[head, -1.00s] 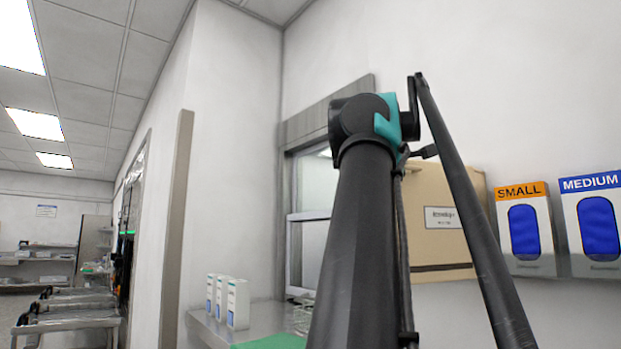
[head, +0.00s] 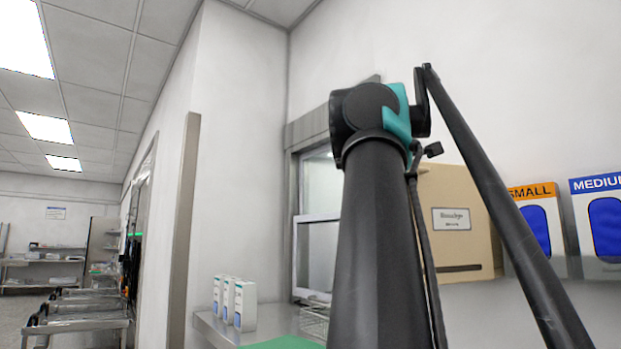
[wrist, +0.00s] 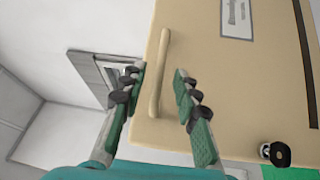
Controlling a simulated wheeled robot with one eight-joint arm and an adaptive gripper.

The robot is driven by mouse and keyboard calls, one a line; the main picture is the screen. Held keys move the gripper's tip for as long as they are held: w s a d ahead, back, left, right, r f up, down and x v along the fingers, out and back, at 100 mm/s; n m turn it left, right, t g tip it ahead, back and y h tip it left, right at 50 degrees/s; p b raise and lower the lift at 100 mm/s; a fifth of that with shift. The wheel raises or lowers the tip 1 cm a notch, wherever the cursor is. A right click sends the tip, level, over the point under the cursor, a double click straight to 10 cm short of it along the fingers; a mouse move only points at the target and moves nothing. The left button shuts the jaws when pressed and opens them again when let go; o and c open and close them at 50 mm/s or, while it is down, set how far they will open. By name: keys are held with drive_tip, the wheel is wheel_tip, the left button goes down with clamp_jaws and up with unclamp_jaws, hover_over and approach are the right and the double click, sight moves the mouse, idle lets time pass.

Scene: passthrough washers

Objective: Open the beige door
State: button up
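The beige door (head: 455,215) is a flat panel on the wall with a white label (head: 451,219); it appears closed. My arm hides its left side in the head view. In the wrist view the beige door (wrist: 225,80) fills much of the picture. Its beige bar handle (wrist: 162,75) runs roughly upright there. My gripper (wrist: 158,83) is open, with one finger on each side of the handle in the picture. I see no finger closed on the handle, and cannot tell how far in front of it the fingertips are.
A steel counter (head: 213,326) carries several white boxes (head: 235,302) and a green mat (head: 283,343). A pass-through window (head: 318,255) is left of the door. Glove dispensers (head: 600,225) hang right of it. A black round part (wrist: 276,153) shows near the door's lower right in the wrist view.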

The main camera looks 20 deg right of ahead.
drive_tip(key=v, duration=0.8)
drive_tip(key=shift+s, duration=0.1)
idle(0.4)
